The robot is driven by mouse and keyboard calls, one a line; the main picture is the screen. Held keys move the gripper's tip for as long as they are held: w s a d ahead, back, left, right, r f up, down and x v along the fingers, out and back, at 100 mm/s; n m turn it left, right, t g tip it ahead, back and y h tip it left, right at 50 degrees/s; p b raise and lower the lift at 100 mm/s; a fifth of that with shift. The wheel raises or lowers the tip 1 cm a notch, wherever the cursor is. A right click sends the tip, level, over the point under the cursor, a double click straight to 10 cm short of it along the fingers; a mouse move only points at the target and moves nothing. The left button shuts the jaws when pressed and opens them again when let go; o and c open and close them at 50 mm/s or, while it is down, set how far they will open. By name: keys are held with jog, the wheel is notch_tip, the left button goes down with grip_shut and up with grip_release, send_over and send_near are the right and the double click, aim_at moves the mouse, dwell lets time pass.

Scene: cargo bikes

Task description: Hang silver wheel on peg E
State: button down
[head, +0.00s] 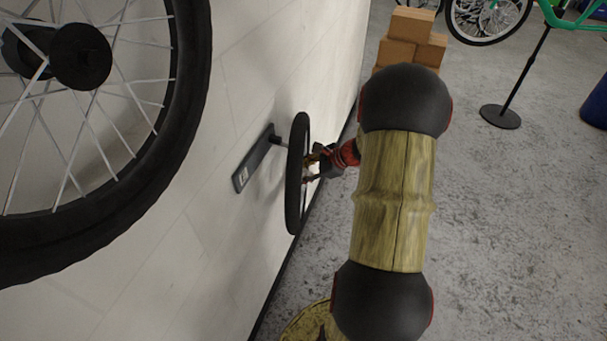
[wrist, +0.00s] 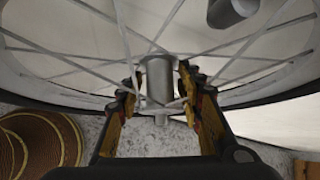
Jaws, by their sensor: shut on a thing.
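A wheel with a black tyre (head: 296,190) is held upright beside the wall, seen nearly edge-on in the head view. In the wrist view its silver hub (wrist: 158,82) and pale spokes fill the upper part. My gripper (head: 314,163) is shut on the hub, with one finger on each side of it in the wrist view (wrist: 159,85). A dark wall plate (head: 252,165) with a short peg (head: 277,139) is just left of the wheel. Its small label is too small to read. A dark rounded end, probably the peg (wrist: 230,10), shows beyond the spokes, above and right of the hub. Contact is unclear.
Cardboard boxes (head: 408,50) are stacked at the back. A stand base (head: 500,116), a green bike frame (head: 575,20) and a blue barrel (head: 597,105) are at the right. Grey floor between is clear.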

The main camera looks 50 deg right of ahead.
jog(key=shift+w+a, duration=0.2)
jog(key=shift+w, duration=0.4)
jog(key=shift+b+x, duration=0.7)
jog(key=shift+x, duration=0.3)
jog(key=shift+s+f, duration=0.1)
jog(key=shift+f, duration=0.1)
jog(key=c, duration=1.5)
grip_release()
jog(key=o, duration=0.4)
jog(key=shift+c, duration=0.2)
jog(key=shift+o, duration=0.2)
